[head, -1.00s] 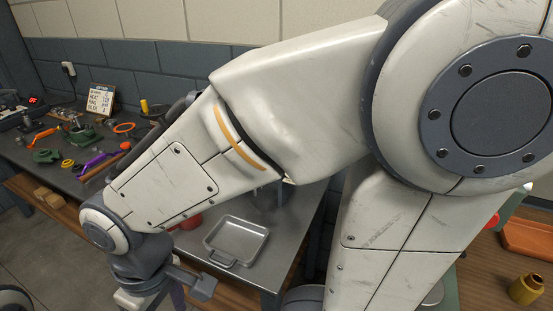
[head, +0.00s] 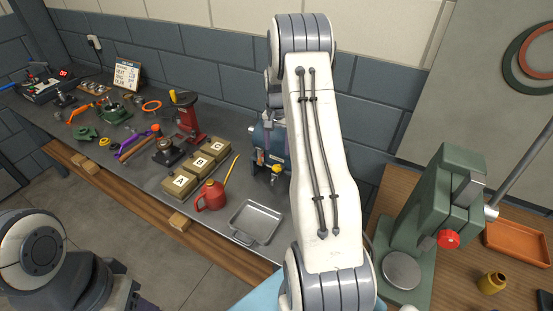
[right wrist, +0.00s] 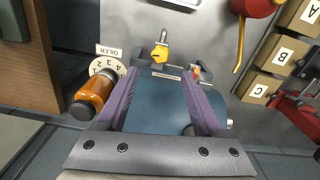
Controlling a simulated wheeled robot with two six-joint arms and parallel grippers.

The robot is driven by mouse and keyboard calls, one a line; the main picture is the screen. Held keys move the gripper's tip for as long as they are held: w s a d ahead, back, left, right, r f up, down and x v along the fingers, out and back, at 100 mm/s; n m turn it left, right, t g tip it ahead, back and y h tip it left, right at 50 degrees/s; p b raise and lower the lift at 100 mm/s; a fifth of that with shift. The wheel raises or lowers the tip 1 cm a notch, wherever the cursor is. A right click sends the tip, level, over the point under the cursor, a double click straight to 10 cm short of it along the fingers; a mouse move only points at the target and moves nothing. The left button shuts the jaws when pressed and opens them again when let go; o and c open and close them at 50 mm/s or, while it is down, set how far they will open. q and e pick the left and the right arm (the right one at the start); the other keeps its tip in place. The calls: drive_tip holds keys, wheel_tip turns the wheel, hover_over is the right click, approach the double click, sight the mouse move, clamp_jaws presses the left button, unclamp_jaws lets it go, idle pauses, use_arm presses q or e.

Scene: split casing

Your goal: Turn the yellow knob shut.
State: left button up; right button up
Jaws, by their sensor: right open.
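The yellow knob (right wrist: 161,52) shows just beyond my right fingertips in the right wrist view, at the edge of a blue casing (right wrist: 160,105). It also shows in the head view (head: 277,169), low on the front of the casing (head: 268,142), close beside my arm. My right gripper (right wrist: 161,76) is open, with its purple fingers apart over the casing and nothing seen held. The knob is not between the fingers. In the head view my forearm hides much of this gripper and part of the casing. My left arm is at the lower left; its fingers are not clear.
An orange oiler jar (right wrist: 92,95) with a numbered dial is left of my fingers. A metal tray (head: 256,222), red oil can (head: 211,196) and lettered boxes (head: 198,168) stand near the casing. A green press (head: 430,220) stands at right.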

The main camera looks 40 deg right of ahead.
sight(277, 166)
wheel_tip(277, 166, down, 7)
drive_tip(key=p, duration=0.3)
drive_tip(key=shift+f, duration=0.7)
clamp_jaws()
